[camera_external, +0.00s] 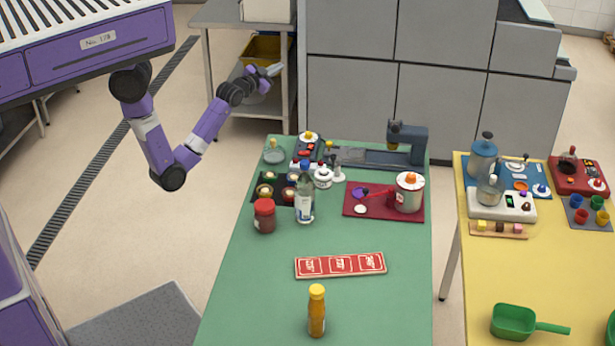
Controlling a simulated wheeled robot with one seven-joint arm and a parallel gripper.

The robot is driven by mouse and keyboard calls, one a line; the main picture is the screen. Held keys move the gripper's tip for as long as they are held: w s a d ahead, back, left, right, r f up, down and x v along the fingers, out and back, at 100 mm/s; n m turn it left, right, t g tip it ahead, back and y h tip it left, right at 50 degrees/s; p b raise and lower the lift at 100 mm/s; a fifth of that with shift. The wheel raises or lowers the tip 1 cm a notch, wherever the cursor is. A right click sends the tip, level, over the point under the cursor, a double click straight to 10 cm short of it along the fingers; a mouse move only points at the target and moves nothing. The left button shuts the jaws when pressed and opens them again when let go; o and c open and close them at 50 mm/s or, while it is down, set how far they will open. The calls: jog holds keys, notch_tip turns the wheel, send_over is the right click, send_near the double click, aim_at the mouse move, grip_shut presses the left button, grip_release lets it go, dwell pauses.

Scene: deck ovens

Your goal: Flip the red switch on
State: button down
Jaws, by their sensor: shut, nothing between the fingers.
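My gripper (273,70) is at the end of my purple arm, in the air in the upper middle of the view. It is shut and empty, above and behind the back left corner of the green table. I cannot clearly make out a red switch. A small panel with red parts (304,153) stands at the back left of the green table, below my gripper and apart from it. A red box with knobs (578,174) stands at the back right of the yellow table. Both are too small to read a switch position.
The green table (265,290) holds a glass bottle (305,202), a red-lidded jar (264,215), a grey machine (405,145), a red mat (355,213) with a pot, and a yellow-capped bottle (317,311). The yellow table (510,270) stands to the right.

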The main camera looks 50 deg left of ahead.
jog(key=w+g+p, duration=0.2)
jog(key=w+g, duration=0.1)
jog(key=w, duration=0.2)
jog(key=m+g+h, duration=0.6)
jog(key=g+h, duration=0.1)
jog(key=g, duration=0.5)
send_over(307, 151)
jog(key=s+a, duration=0.4)
notch_tip(307, 151, down, 12)
jog(key=shift+s+a+t+h+p, duration=0.1)
jog(key=shift+s+t+h+p, duration=0.05)
jog(key=shift+t+h+p, duration=0.2)
jog(key=b+x, duration=0.7)
jog(key=x, duration=0.7)
jog(key=shift+s+a+b, duration=0.1)
jog(key=shift+a+b, duration=0.05)
jog(key=shift+b, duration=0.15)
